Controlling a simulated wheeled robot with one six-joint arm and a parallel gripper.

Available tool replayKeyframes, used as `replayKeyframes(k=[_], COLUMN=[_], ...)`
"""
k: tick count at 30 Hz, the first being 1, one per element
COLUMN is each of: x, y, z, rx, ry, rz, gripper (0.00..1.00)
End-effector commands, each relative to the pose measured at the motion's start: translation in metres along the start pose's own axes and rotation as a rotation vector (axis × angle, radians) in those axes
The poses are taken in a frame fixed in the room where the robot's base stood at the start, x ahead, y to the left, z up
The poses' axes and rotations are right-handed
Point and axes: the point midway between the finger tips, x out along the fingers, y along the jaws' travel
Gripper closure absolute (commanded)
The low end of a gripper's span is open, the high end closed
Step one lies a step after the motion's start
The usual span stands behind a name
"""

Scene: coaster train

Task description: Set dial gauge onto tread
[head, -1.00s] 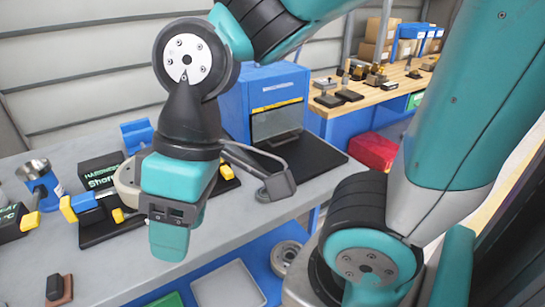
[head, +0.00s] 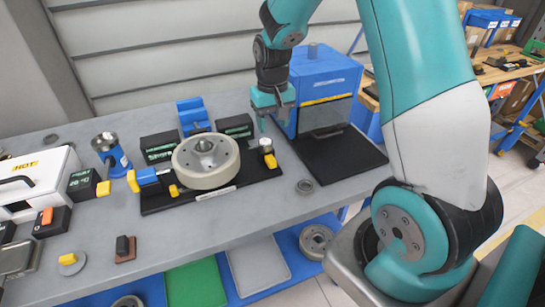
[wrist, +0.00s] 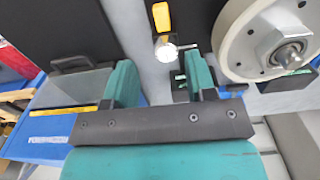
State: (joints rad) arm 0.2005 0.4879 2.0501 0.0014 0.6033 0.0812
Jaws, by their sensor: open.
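The cream wheel (head: 206,170), whose rim is the tread, lies flat on a black base plate (head: 160,203); part of it shows at the upper right of the wrist view (wrist: 236,40). A small silver-topped piece with a yellow tab (head: 267,150) stands at the right end of the plate. It also shows beyond the fingers in the wrist view (wrist: 166,48); I cannot tell whether it is the dial gauge. My gripper (head: 274,122) is open and empty, behind and above this piece, right of the wheel. Its spread fingers show in the wrist view (wrist: 161,80).
A blue machine with a window (head: 322,88) and black mat (head: 335,155) stands close right of my gripper. Dark boxes with green lettering (head: 160,148) stand behind the wheel. A blue-and-yellow clamp (head: 147,178) is left.

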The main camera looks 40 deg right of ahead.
Motion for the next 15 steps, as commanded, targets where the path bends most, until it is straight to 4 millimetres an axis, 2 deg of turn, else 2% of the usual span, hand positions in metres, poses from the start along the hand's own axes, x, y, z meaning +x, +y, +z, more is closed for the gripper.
replayKeyframes(k=[9, 15], x=[0.073, 0.109], y=[-0.001, -0.001], z=[0.002, 0.001], rx=[-0.002, -0.002], ry=[-0.007, -0.004], rz=[0.0, -0.001], gripper=[0.49, 0.49])
